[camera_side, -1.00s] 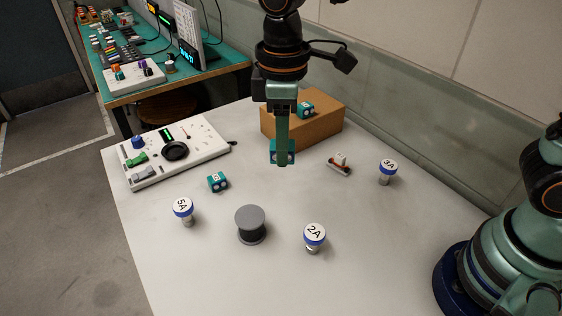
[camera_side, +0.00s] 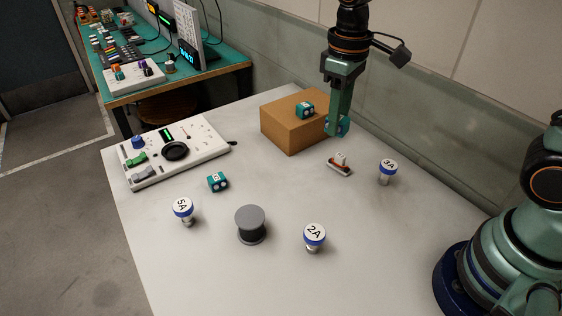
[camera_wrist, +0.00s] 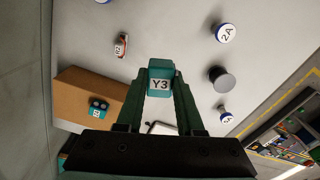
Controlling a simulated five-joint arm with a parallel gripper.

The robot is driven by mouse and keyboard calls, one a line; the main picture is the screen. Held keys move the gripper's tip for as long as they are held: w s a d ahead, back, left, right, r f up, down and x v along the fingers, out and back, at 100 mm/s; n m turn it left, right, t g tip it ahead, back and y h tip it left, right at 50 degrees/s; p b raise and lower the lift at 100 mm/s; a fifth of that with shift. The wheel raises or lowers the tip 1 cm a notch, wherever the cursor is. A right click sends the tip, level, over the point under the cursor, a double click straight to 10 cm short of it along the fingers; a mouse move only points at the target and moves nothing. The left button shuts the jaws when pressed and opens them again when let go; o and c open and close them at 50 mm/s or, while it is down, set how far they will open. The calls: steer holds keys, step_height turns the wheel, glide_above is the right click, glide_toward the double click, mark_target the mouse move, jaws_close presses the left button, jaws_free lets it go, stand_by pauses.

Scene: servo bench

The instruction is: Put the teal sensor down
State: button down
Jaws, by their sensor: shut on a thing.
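My gripper (camera_side: 338,124) is shut on a teal sensor, which shows between the fingers in the side view (camera_side: 343,127). In the wrist view the held sensor (camera_wrist: 160,82) bears a white label reading Y3, between my fingertips. It is in the air beside the right end of the cardboard box, near the back wall. A second teal sensor (camera_side: 305,110) sits on top of the box (camera_side: 291,134). A third teal sensor (camera_side: 218,182) lies on the white table, right of the control panel.
A small red-and-white switch part (camera_side: 340,165) lies on the table in front of the box. Blue-banded knobs 3A (camera_side: 387,171), 2A (camera_side: 314,238) and 5A (camera_side: 184,211) and a grey spool (camera_side: 250,224) stand around. A white control panel (camera_side: 172,152) is at left. The table's middle is clear.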

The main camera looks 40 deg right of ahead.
steer(key=s+a+n, duration=0.2)
steer(key=a+n, duration=0.6)
steer(key=a, duration=0.8)
steer(key=r+n, duration=0.1)
steer(key=n, duration=0.5)
glide_above(242, 294)
steer(key=shift+r, duration=0.2)
step_height(242, 294, down, 20)
steer(key=shift+r, duration=0.2)
steer(key=shift+f, duration=0.2)
steer(key=c, duration=0.5)
jaws_free()
steer(key=shift+c, duration=0.2)
